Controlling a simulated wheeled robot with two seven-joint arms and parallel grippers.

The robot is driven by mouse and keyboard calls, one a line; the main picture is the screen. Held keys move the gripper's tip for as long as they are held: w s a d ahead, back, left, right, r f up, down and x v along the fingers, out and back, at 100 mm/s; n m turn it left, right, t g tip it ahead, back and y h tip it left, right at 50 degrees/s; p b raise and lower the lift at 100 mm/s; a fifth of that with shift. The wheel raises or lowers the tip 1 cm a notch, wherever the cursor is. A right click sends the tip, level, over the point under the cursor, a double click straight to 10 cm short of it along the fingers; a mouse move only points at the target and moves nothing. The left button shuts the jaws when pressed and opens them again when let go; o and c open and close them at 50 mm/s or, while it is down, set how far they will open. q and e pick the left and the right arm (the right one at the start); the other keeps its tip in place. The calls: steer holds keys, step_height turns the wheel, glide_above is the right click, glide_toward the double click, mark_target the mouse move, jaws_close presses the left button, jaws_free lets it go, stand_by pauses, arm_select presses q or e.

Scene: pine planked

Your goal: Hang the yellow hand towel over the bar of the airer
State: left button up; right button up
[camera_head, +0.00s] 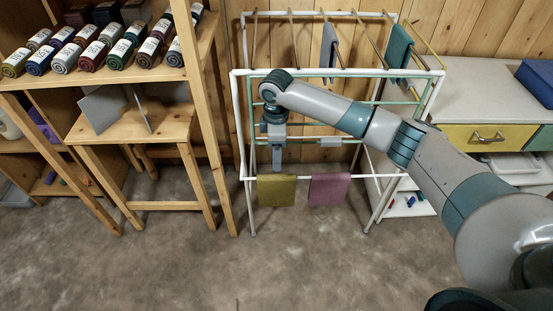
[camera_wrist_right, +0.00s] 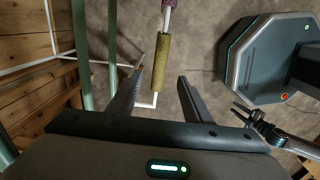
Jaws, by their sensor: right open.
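The yellow hand towel (camera_head: 276,191), a mustard-olive cloth, hangs over the low front white bar of the airer (camera_head: 238,120), left of a pink towel (camera_head: 329,190). My right gripper (camera_head: 278,163) points down just above the yellow towel's top edge. In the right wrist view my right gripper (camera_wrist_right: 155,92) is open and empty, its fingers apart, with the yellow towel (camera_wrist_right: 161,63) seen from above as a narrow strip beyond the fingertips. What looks like my left gripper (camera_wrist_right: 240,112) shows small there; its opening is unclear.
A wooden shelf (camera_head: 205,40) with several rolled cloths stands close on the left. Grey and teal cloths (camera_head: 399,46) hang on the airer's upper rails. A white-topped cabinet (camera_head: 480,95) stands at right. The floor in front (camera_head: 200,270) is clear.

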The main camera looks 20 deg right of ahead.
mark_target(276, 188)
steer(key=shift+f, duration=0.15)
step_height(276, 188, down, 17)
steer(key=shift+f, duration=0.1)
stand_by(0.7)
jaws_close()
steer(key=c, duration=0.9)
jaws_free()
